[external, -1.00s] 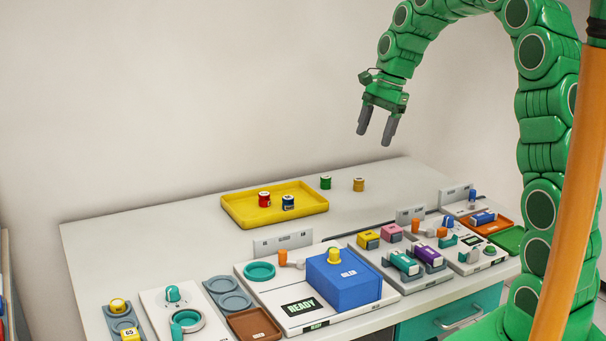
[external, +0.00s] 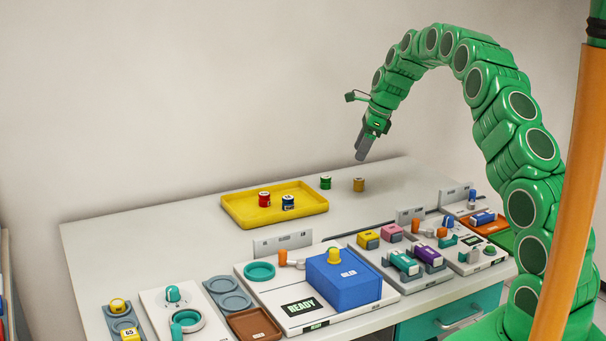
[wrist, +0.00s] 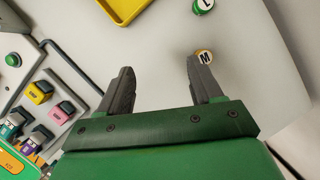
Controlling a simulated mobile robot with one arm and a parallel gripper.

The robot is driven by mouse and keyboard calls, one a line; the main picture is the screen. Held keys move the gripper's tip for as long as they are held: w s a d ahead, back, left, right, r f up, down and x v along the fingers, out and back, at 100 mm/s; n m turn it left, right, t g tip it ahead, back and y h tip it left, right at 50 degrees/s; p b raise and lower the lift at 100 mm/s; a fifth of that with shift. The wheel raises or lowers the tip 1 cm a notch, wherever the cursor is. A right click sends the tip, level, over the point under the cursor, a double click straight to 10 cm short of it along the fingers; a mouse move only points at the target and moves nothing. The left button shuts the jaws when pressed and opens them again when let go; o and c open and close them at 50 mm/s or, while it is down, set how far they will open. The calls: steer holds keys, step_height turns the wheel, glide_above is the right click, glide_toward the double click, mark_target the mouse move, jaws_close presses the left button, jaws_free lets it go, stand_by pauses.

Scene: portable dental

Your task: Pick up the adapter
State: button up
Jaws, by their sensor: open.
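Several small spool-shaped pieces could be the adapter; no label names it. A gold one (external: 358,185) and a green one (external: 325,182) stand upright on the bare table. A red one (external: 264,199) and a dark blue one (external: 288,203) stand on the yellow tray (external: 240,218). My gripper (external: 363,152) is open and empty, in the air above the gold piece. In the wrist view my gripper (wrist: 158,62) shows the gold piece, marked M (wrist: 205,55), by the right fingertip and partly hidden by it. The green piece, marked L (wrist: 203,5), lies at the top edge.
A blue box (external: 342,284) with a yellow knob stands on a white panel marked READY (external: 298,307) at the front. Yellow (external: 368,239) and pink (external: 391,232) blocks and other fixtures fill the front right. The table around the gold piece is clear.

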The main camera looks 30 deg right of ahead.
mark_target(359, 179)
steer(key=shift+w+d+f+m+t+h, duration=0.1)
steer(key=shift+w+d+f+m, duration=0.9)
steer(key=shift+f, duration=1.3)
steer(key=shift+w+d+f+m+t+h, duration=0.1)
steer(key=shift+w+d+f+m, duration=0.3)
steer(key=shift+w+f, duration=1.5)
steer(key=shift+w+d+f+m+t+h, duration=0.1)
steer(key=shift+w+d+f+m, duration=0.65)
steer(key=shift+f, duration=1.9)
steer(key=shift+w, duration=0.1)
steer(key=shift+c, duration=0.4)
steer(key=c, duration=1.1)
steer(key=shift+o, duration=0.2)
steer(key=shift+r, duration=0.15)
